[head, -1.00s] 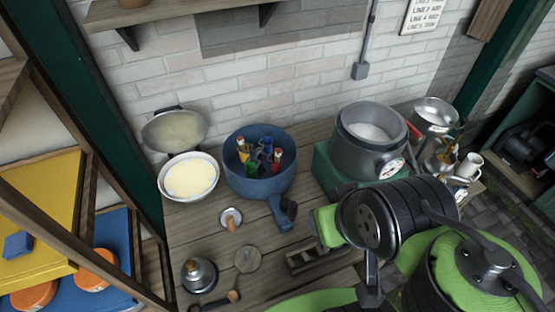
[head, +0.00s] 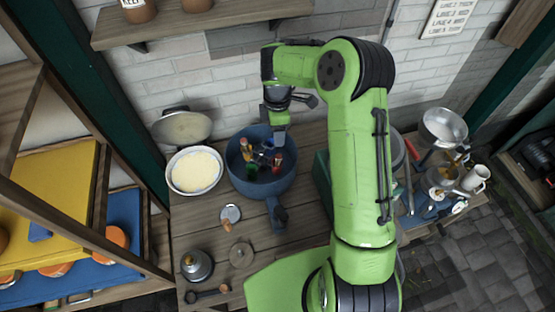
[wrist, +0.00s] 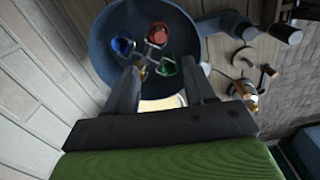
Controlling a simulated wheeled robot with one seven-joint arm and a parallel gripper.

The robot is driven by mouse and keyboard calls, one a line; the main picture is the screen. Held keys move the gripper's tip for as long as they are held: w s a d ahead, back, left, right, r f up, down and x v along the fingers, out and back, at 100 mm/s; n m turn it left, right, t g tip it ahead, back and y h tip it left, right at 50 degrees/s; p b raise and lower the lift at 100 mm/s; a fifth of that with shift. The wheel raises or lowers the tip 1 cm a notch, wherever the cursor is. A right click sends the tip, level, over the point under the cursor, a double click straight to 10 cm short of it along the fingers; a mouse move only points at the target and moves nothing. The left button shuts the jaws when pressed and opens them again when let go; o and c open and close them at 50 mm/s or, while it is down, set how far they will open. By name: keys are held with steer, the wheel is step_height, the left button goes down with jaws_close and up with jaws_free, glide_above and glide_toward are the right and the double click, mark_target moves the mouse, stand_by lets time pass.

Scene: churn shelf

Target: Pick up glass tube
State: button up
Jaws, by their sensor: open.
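Several small glass tubes with coloured contents stand in a blue pot (head: 262,185) on the wooden bench. In the wrist view a red tube (wrist: 159,34), a blue tube (wrist: 122,46), a green tube (wrist: 166,66) and a yellow one (wrist: 143,73) show inside the pot (wrist: 108,22). Which one the task means, I cannot tell. My gripper (head: 278,150) is above the pot, pointing down. In the wrist view my gripper (wrist: 161,76) has its two fingers apart with nothing held. The fingers partly hide the pot's near side.
A white pan (head: 195,171) stands left of the pot. The pot's handle (head: 277,214) points toward the front. A bell-shaped metal piece (head: 196,265) and small tools lie in front. A brick wall stands close behind, with a shelf (head: 200,22) above.

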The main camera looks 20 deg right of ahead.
mark_target(278, 156)
step_height(278, 156, down, 14)
steer(key=b, duration=0.3)
steer(key=shift+s+d+r+b, duration=0.1)
steer(key=shift+r+b, duration=0.15)
steer(key=shift+b, duration=0.1)
steer(key=shift+f, duration=0.1)
steer(key=shift+r, duration=0.2)
steer(key=shift+c, duration=1.3)
jaws_close()
